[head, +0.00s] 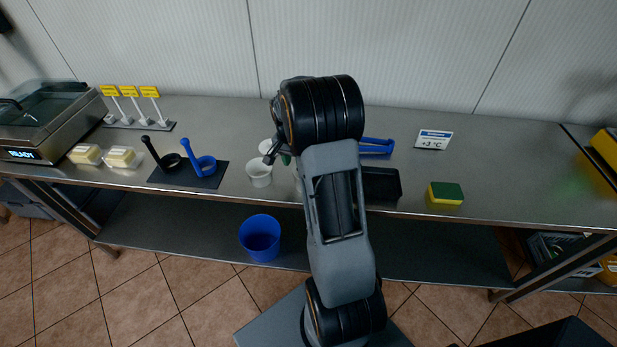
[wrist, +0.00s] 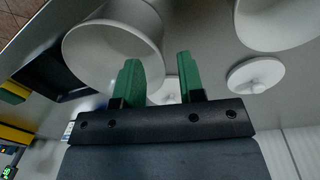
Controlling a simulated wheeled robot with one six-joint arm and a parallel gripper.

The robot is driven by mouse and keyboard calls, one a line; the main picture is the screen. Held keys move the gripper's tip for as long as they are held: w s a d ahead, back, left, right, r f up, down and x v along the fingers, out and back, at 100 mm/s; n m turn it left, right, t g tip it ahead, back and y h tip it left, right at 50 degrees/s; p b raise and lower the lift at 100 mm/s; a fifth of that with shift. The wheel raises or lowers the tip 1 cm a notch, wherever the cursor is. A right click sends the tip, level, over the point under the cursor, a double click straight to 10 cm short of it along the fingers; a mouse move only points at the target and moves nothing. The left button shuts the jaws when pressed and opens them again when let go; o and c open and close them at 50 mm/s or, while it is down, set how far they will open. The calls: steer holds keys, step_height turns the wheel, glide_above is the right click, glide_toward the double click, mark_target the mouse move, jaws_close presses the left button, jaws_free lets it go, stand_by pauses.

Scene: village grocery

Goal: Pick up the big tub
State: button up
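A large white round tub (wrist: 78,58) fills the upper left of the wrist view, its open mouth towards the camera. I take it for the big tub; my arm mostly hides it in the head view. My gripper (wrist: 157,62) has two green fingers, apart with nothing held between them. In the picture the left finger overlaps the tub's mouth and the right finger lies just outside its wall. I cannot tell whether either touches it. Another white tub (wrist: 275,22) is at upper right; a white tub also stands left of my arm in the head view (head: 260,175).
A white lid (wrist: 256,75) lies right of the fingers, and another white round piece shows between them. A black tray (head: 381,184) and a sponge (head: 446,193) are right of my arm. Blue and black handled tools (head: 201,166) lie left. The counter (head: 500,170) is clear at right.

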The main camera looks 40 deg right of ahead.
steer(key=shift+s+d+f+p, duration=0.15)
steer(key=shift+f+p, duration=0.15)
steer(key=shift+f, duration=1.65)
jaws_close()
